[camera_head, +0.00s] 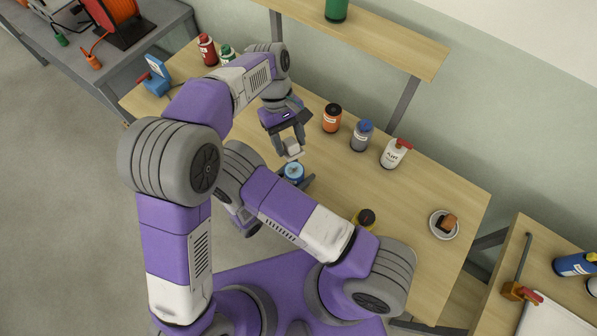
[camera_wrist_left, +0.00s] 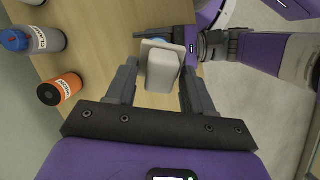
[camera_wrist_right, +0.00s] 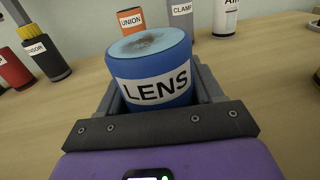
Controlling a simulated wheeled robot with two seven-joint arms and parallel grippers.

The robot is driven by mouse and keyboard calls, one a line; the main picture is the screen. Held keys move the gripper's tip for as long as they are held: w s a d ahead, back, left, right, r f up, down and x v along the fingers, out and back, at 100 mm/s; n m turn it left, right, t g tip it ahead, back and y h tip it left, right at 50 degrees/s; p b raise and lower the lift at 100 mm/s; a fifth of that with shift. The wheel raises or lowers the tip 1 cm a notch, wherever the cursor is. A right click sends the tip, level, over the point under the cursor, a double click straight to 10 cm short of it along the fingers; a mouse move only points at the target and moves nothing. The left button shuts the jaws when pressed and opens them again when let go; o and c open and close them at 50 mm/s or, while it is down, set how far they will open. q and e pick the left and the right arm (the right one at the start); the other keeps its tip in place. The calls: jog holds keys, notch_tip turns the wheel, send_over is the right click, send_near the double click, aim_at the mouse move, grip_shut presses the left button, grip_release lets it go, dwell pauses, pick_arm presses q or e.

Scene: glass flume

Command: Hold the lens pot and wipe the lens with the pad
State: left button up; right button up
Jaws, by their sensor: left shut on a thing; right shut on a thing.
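The lens pot (camera_wrist_right: 152,75) is a blue cylinder with a white LENS label. Its pale blue top carries a dark smudge. My right gripper (camera_wrist_right: 155,95) is shut around its sides and holds it upright; the pot also shows in the head view (camera_head: 293,171), mostly hidden by my right arm. The pad (camera_wrist_left: 163,66) is a pale grey-white block. My left gripper (camera_wrist_left: 158,85) is shut on it. In the head view the pad (camera_head: 292,149) hangs just above the lens pot; the gap between them is hard to judge. The pad does not show in the right wrist view.
An orange UNION pot (camera_head: 331,119), a grey CLAMP pot with blue lid (camera_head: 361,136) and a white AIR bottle (camera_head: 394,154) stand behind on the table. A yellow pot with dark top (camera_head: 365,218) is partly hidden by my arm. A saucer (camera_head: 433,229) holds a brown block.

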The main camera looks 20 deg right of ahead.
jog(key=shift+c, duration=0.4)
pick_arm(q)
jog(key=s+r+t, duration=0.1)
jog(key=s+d+r+t, duration=0.1)
jog(key=s+r+t+y, duration=0.1)
jog(key=shift+s+d, duration=0.2)
jog(key=shift+d, duration=0.2)
jog(key=shift+t, duration=0.4)
jog(key=shift+s+d+f, duration=0.1)
jog(key=shift+f, duration=1.05)
jog(key=shift+s+d+f, duration=0.1)
jog(key=shift+f, duration=1)
